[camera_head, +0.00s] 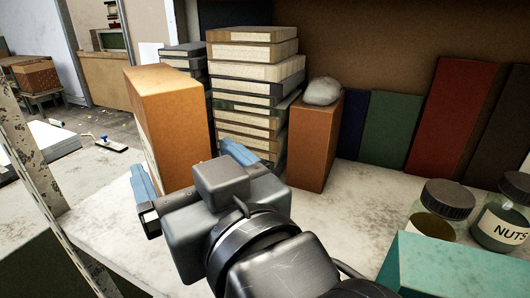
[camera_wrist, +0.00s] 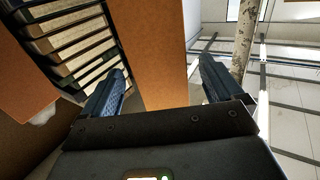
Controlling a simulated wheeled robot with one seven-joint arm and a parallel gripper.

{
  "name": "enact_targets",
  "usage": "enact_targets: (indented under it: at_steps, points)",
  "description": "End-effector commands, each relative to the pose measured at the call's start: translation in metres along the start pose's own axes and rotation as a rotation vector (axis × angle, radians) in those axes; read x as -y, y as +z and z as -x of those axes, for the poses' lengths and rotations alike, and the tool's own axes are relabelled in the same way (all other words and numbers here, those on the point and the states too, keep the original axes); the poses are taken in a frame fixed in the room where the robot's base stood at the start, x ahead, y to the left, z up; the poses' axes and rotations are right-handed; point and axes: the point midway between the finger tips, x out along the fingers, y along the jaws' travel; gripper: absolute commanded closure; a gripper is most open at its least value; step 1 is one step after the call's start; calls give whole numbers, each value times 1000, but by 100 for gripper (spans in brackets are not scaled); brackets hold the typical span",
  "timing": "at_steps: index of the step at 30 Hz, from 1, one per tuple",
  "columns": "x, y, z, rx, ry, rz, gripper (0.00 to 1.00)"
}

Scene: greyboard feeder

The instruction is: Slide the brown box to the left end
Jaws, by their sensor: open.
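A tall orange-brown box (camera_head: 180,125) stands upright toward the left end of the shelf (camera_head: 110,212), left of a tall stack of books. A second, smaller brown box (camera_head: 312,150) stands right of the stack with a grey stone (camera_head: 323,91) on top. My gripper (camera_head: 192,174) is open in front of the tall box, its blue fingers spread. The gripper body hides part of the box's lower front. In the wrist view the tall box (camera_wrist: 155,50) shows ahead, mostly between the open fingers (camera_wrist: 162,82). I cannot tell whether they touch it.
The book stack (camera_head: 255,90) stands close behind and right of the tall box. Green (camera_head: 390,128) and red (camera_head: 453,118) books lean at the back. Jars (camera_head: 442,208) and a teal box (camera_head: 450,268) stand at the right front. A metal post (camera_head: 30,155) borders the shelf's left end.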

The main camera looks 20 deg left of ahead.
Motion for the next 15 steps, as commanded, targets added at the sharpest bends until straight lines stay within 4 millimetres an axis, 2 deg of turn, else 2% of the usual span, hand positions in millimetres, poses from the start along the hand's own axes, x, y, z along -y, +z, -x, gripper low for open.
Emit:
enact_targets:
  at_steps: [6, 15]
  points:
    - [0, -1, -30, 0, -1, 0, 6]
    - [0, 0, -44, 1, 1, 0, 6]
